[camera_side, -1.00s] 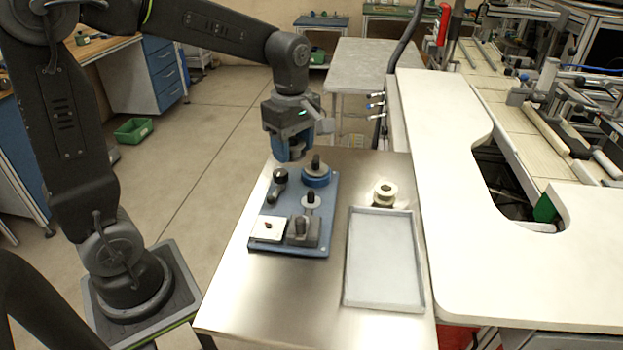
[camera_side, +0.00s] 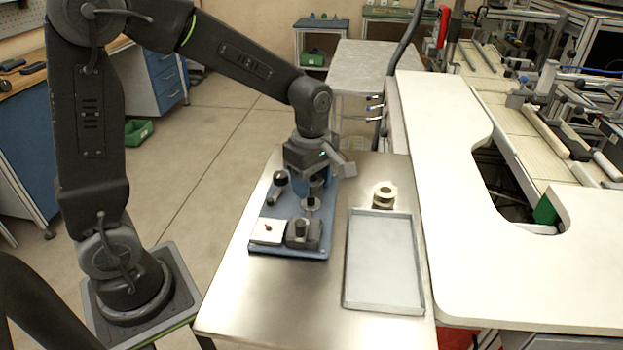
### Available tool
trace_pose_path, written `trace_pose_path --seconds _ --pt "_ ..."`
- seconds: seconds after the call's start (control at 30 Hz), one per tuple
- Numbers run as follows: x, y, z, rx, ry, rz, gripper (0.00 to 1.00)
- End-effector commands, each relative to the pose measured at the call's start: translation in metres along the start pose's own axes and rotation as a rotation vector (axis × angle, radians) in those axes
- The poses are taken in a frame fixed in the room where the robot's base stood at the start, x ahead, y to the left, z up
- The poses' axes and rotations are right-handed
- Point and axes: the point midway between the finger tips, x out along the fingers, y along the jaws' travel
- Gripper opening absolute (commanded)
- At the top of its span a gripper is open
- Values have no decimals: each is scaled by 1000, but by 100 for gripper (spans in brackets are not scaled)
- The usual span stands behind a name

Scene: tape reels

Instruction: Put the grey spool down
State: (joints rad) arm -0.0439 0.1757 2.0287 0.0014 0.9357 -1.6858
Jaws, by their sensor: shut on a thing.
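My gripper (camera_side: 316,184) points down over the back right part of the blue fixture plate (camera_side: 262,250), where a blue reel with a dark knob stood. The grey spool (camera_side: 317,180) is mostly hidden between the jaws, which are shut on it. The blue reel and its post are largely hidden behind the gripper too. I cannot tell whether the spool touches the reel or the post.
The plate carries a white square piece (camera_side: 267,231), a grey block with a dark knob (camera_side: 302,234) and a dark handle (camera_side: 276,189). The table's front is clear.

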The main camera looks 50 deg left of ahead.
Motion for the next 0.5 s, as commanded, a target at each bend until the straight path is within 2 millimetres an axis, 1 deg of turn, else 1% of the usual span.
trace_pose_path --seconds 0.3,0.43,0.47,0.5 --pt "10 0 0 0 0 -2 29" --pt "11 0 0 0 0 -1 29" --pt "11 0 0 0 0 -1 53" --pt "11 0 0 0 0 -1 57"
